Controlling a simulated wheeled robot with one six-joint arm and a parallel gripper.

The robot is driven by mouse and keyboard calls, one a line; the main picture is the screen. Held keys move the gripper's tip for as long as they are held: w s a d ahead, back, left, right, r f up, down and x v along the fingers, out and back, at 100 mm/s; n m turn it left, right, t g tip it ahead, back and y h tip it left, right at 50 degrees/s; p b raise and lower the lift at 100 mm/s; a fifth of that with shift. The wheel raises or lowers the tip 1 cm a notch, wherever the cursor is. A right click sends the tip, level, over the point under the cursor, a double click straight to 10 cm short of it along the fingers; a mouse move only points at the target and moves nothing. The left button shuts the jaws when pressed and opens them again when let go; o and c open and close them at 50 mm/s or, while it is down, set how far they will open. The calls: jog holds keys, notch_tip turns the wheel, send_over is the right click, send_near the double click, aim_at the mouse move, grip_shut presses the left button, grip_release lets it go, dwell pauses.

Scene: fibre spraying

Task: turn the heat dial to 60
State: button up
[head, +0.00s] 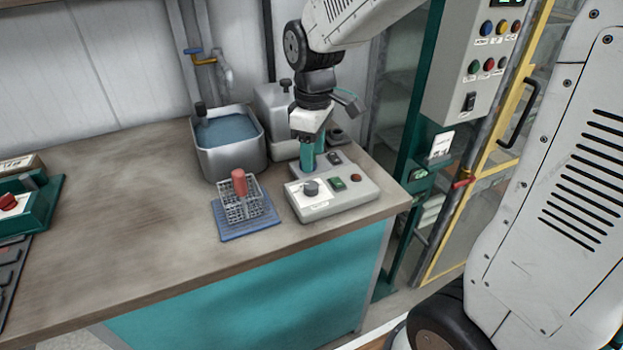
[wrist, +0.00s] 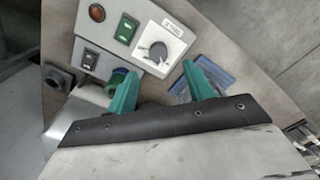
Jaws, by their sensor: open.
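The heat dial is a dark grey round knob (head: 311,187) on a white label plate, on the left part of a light grey control box (head: 345,202) at the bench's front right. In the wrist view the dial (wrist: 158,52) shows a pale pointer mark; its scale is too small to read. My gripper (head: 308,168) is above and behind the box, pointing down. In the wrist view its teal fingers (wrist: 156,80) are apart with nothing between them, and the dial lies beyond the tips, not touched.
A green switch (head: 338,183) and a red button (head: 356,178) sit right of the dial. A wire basket with a red handle (head: 239,182) stands on a blue mat (head: 248,224) to the left. A water-filled metal tank (head: 232,158) is behind it. The bench's left middle is clear.

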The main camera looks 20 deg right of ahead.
aim_at(312, 185)
jog(key=shift+w+f, duration=0.35)
jog(key=shift+f, duration=0.4)
notch_tip(312, 185, down, 7)
jog(key=c, duration=1)
